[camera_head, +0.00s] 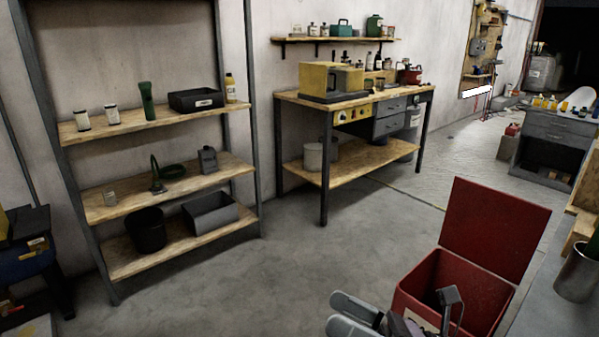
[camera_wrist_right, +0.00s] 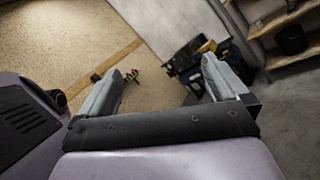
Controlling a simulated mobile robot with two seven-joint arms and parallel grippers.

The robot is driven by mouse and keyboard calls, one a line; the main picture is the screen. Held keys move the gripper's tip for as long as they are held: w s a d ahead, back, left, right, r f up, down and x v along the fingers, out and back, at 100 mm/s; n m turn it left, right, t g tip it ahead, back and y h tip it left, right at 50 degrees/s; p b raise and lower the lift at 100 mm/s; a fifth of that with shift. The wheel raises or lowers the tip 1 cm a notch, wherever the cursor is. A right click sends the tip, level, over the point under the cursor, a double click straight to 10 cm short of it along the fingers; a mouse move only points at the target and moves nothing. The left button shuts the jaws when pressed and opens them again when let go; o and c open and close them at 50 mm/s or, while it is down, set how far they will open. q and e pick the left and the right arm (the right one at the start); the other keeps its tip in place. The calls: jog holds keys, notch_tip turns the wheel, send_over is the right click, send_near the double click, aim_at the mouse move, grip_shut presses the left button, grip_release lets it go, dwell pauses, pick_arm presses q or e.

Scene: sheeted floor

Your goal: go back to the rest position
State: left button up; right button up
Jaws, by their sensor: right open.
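My right gripper (camera_head: 336,312) is low in the head view, left of the open red box. Its two grey fingers point left and stand apart, with nothing between them. The right wrist view shows the same gripper (camera_wrist_right: 166,68) with its fingers spread over empty space and floor beyond. My left gripper is in neither view.
The red box (camera_head: 487,230) has its lid up; a grey piece in front of it hides part of its inside. A wooden shelf rack (camera_head: 185,178) stands at left, a workbench (camera_head: 305,100) at the back. A metal cup (camera_head: 575,275) is at right. The middle floor (camera_head: 290,260) is clear.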

jog(key=d+f+m+t+h+p, duration=0.1)
jog(key=d+f+m+t+h, duration=0.5)
jog(key=m, duration=0.8)
jog(key=d+f+m+t+h, duration=0.3)
jog(key=f+m+h, duration=0.35)
jog(key=m, duration=0.65)
jog(key=s+d+f+m+g+h, duration=0.2)
jog(key=s+f+m+g, duration=0.1)
jog(key=s+f+m, duration=0.2)
jog(key=s+d+f+m+g+h+p, duration=0.1)
jog(key=s+d+f+m+g+h, duration=0.1)
jog(key=s+f+m, duration=0.4)
notch_tip(320, 180, down, 3)
jog(key=m+g+h, duration=0.1)
jog(key=m, duration=0.1)
jog(key=shift+s+d+m, duration=0.2)
jog(key=shift+d+m, duration=0.1)
jog(key=shift+m, duration=0.1)
jog(key=shift+h, duration=0.25)
